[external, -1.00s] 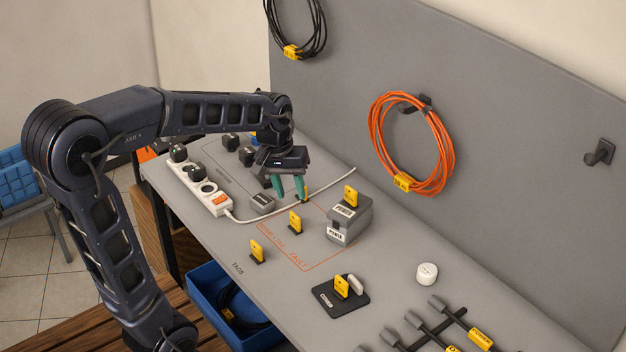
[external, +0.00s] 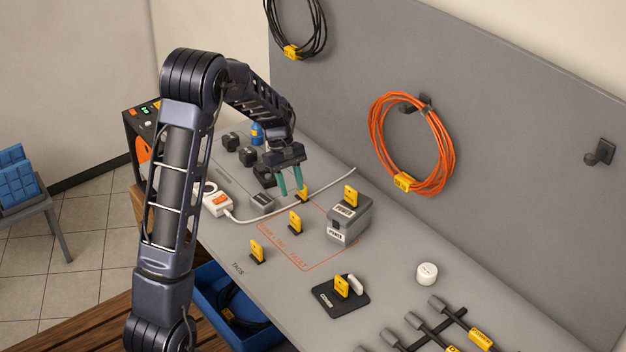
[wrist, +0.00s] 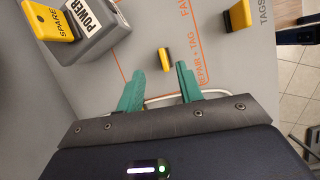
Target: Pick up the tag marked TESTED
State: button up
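Several yellow tags stand on the bench; I cannot read TESTED on any of them. In the external view one tag (external: 304,194) is at my gripper's right fingertip, partly covered; I cannot tell if they touch. A second tag (external: 295,222) stands nearer the front, and it also shows beyond the fingers in the wrist view (wrist: 165,59). A third tag (external: 257,251) stands by the TAGS lettering. My gripper (external: 293,193) points down with its green fingers apart, and in the wrist view (wrist: 160,84) nothing is seen held between them.
A grey POWER box (external: 348,222) carries a tag reading SPARE (wrist: 55,22). A black COVER plate (external: 325,300) bears another tag. A grey wall panel holds an orange cable coil (external: 374,130).

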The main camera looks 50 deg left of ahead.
aim_at(295, 214)
jog(key=shift+n, duration=0.4)
notch_tip(295, 214, down, 8)
jog(key=shift+w+r, duration=0.15)
jog(key=shift+d+x, duration=0.15)
jog(key=shift+x, duration=1.15)
jog(key=shift+d+x, duration=0.1)
jog(key=shift+x, duration=1.25)
jog(key=shift+r, duration=0.1)
grip_shut()
